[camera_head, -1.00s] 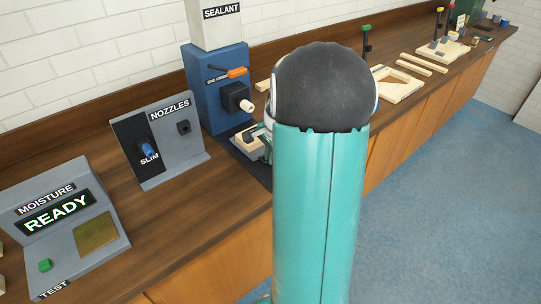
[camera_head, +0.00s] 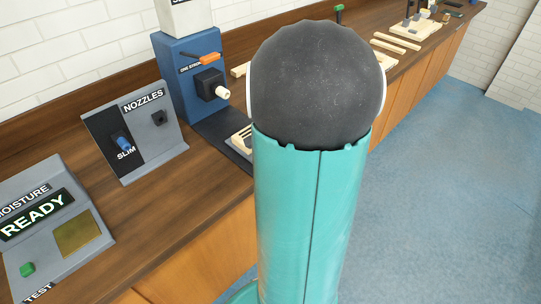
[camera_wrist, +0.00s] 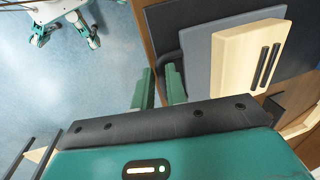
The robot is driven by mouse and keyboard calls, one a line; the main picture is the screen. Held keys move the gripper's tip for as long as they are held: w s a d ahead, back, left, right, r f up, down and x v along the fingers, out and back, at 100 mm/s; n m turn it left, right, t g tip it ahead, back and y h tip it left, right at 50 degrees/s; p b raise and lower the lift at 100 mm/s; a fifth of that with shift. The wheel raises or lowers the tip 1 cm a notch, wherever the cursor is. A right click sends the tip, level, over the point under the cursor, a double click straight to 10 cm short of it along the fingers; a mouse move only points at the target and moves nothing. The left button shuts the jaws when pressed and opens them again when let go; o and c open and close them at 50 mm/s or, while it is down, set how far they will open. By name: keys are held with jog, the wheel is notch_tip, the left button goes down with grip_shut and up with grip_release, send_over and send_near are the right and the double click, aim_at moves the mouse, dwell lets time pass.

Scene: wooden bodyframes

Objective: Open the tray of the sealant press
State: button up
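The sealant press (camera_head: 188,90) is a blue housing with a white top, an orange lever (camera_head: 208,58) and a pale-tipped nozzle (camera_head: 222,93) on a black block. In the wrist view its grey tray (camera_wrist: 200,50) carries a pale wooden piece (camera_wrist: 240,55) with two dark slots. A dark curved handle (camera_wrist: 163,65) shows at the tray's left edge. My gripper's green fingers (camera_wrist: 160,88) are at this handle, with a narrow gap between them. Whether they clamp it is unclear. In the head view my arm hides the gripper and much of the tray.
A nozzle stand (camera_head: 138,130) and a moisture tester (camera_head: 50,225) reading READY stand left of the press on the wooden bench. Wooden strips (camera_head: 395,42) lie farther right. Open blue floor (camera_head: 440,190) lies in front of the bench.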

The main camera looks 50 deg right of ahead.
jog(key=shift+r, duration=0.1)
notch_tip(320, 180, up, 13)
jog(key=s, duration=0.2)
jog(key=shift+s+a+r, duration=0.15)
jog(key=shift+s+r, duration=0.05)
jog(key=shift+s, duration=0.15)
jog(key=shift+w, duration=0.1)
dwell(0.5)
jog(key=a+r+n+t, duration=0.2)
jog(key=a+n, duration=1.7)
jog(key=a, duration=1.3)
jog(key=shift+s+r+t, duration=0.2)
jog(key=shift+r+t, duration=0.2)
jog(key=shift+t, duration=0.3)
jog(key=shift+d, duration=0.15)
